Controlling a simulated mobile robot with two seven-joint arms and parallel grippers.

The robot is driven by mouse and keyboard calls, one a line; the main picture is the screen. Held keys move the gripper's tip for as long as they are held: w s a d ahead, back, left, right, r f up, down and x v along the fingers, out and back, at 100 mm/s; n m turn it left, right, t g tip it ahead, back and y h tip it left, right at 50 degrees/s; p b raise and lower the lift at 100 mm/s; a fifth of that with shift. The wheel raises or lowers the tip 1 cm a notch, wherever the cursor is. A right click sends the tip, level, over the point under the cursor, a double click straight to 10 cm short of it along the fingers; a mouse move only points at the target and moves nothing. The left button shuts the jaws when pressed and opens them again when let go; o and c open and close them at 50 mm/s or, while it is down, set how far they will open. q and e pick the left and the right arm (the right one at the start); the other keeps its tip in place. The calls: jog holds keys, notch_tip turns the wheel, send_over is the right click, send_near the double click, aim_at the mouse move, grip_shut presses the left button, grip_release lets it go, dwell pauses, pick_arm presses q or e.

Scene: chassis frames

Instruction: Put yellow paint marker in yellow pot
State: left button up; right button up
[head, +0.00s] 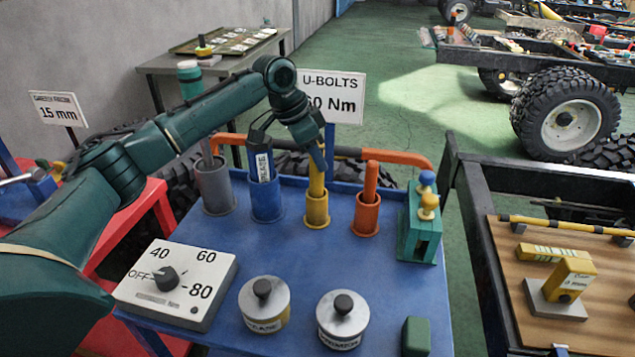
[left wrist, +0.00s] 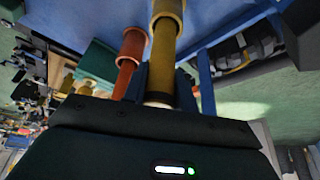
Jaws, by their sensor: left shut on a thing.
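The yellow paint marker (head: 317,181) stands upright with its lower end in the mouth of the yellow pot (head: 317,212) on the blue table. How deep it sits is hidden by the pot wall. My left gripper (head: 319,157) is shut on the marker's upper part, above the pot. In the left wrist view the marker (left wrist: 163,50) runs from between my left fingers (left wrist: 157,90) to the yellow pot (left wrist: 168,10). My right gripper is not in view.
On the blue table (head: 330,258), a grey pot (head: 216,190) and blue pot (head: 267,203) stand left, an orange pot (head: 366,217) right. A green block fixture (head: 420,235) stands farther right. Two lidded tins (head: 265,300) and a dial box (head: 180,285) are in front.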

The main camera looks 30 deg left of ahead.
aim_at(316, 176)
pick_arm(q)
notch_tip(316, 176, down, 5)
jog(key=shift+f, duration=0.15)
jog(key=o, duration=1)
jog(key=v, duration=1.2)
